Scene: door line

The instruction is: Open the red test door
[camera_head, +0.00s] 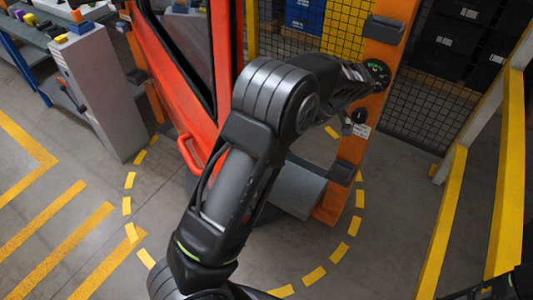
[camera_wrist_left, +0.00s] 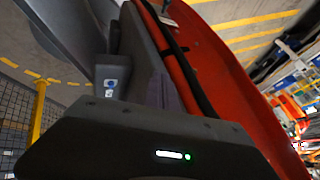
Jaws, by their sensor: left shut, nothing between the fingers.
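The red test door (camera_head: 172,55) stands at the left in the head view, swung at an angle away from the orange latch-side post (camera_head: 352,150). Its red pull handle (camera_head: 190,153) is low on the leaf, with no gripper on it. My left arm crosses the middle of the view, and its dark end is near the upper part of the orange post. My left gripper (camera_wrist_left: 165,95) is shut and empty; its fingers are hard to make out. In the left wrist view the red door (camera_wrist_left: 225,60) fills the space close beside it. My right gripper does not show.
A grey box (camera_head: 297,188) sits low by the post. Yellow rails (camera_head: 510,150) run along the right. A grey cabinet (camera_head: 100,90) and a bench with parts stand at the left. A dashed yellow arc marks the floor, which is clear at the lower left.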

